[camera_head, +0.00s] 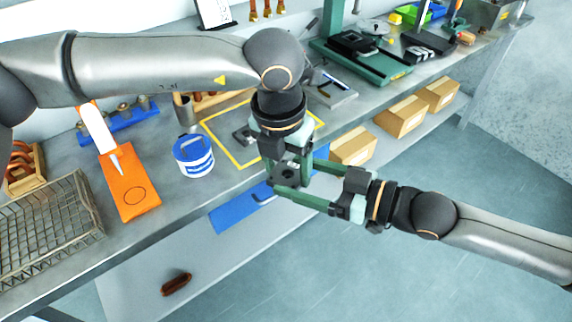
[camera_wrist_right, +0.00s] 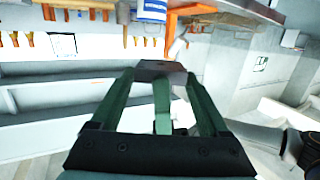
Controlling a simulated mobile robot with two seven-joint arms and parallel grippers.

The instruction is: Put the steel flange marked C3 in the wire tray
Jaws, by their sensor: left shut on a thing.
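The wire tray (camera_head: 40,222) stands at the left end of the bench and looks empty. My left gripper (camera_head: 285,172) points down in front of the bench edge and is shut on a dark steel flange (camera_head: 288,174). No C3 mark can be read. My right gripper (camera_head: 292,178) comes in from the right, its fingers open on either side of the flange. In the right wrist view the flange (camera_wrist_right: 158,68) lies between the right fingertips (camera_wrist_right: 160,75), with a left finger behind it. Any contact with the right fingers is unclear.
An orange board (camera_head: 130,190) and a blue-white tin (camera_head: 194,156) stand between the tray and my grippers. A yellow-outlined square (camera_head: 215,135) is behind my left gripper. Cardboard boxes (camera_head: 402,118) sit on the lower shelf. Floor space at the right is clear.

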